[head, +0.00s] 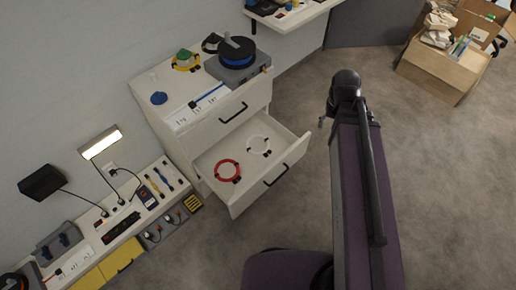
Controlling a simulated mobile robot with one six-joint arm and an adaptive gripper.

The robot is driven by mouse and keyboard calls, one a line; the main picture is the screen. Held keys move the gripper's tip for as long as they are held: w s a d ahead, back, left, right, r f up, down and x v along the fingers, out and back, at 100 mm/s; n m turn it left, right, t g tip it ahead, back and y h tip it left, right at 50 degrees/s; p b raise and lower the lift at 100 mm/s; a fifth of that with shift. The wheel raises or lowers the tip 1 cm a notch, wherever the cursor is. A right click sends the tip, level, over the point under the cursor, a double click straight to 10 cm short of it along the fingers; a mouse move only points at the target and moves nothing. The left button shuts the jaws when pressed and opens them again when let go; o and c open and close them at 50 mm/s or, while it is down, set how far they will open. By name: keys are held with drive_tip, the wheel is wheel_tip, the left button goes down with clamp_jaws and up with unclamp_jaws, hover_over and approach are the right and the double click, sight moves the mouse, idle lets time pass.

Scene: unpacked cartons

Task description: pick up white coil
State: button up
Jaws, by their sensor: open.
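The white coil (250,149) lies flat in the open drawer, toward its right side. It is a thin white ring with small dark clips. My arm reaches up the right half of the head view. Only a small grey part of my gripper (321,122) shows beside the dark wrist joint; the rest is hidden. My gripper is open, to the right of the drawer and apart from the white coil. Nothing shows held in it.
A red coil (218,176) lies left of the white coil in the drawer (240,204). The white cabinet (146,87) carries a cable reel (237,57) and coils. A low bench (137,228) stands left. Cartons (436,72) stand back right. Floor between is clear.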

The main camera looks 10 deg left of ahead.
drive_tip(key=w+a+f+b, duration=0.7)
drive_tip(key=f+b, duration=0.6)
drive_tip(key=w+a+f+t+b, duration=0.1)
drive_tip(key=w+a+f+b, duration=0.6)
drive_tip(key=f+b, duration=0.6)
drive_tip(key=w+a+f+b, duration=0.7)
drive_tip(key=w+f+b, duration=0.2)
drive_tip(key=f+b, duration=0.4)
drive_tip(key=shift+a+f+m, duration=0.4)
drive_tip(key=shift+f, duration=0.2)
drive_tip(key=b, duration=0.9)
hover_over(267, 146)
drive_tip(key=f, duration=0.8)
drive_tip(key=shift+s+d+f, duration=0.1)
drive_tip(key=shift+s+f, duration=0.1)
drive_tip(key=shift+f, duration=0.1)
drive_tip(key=shift+f, duration=0.1)
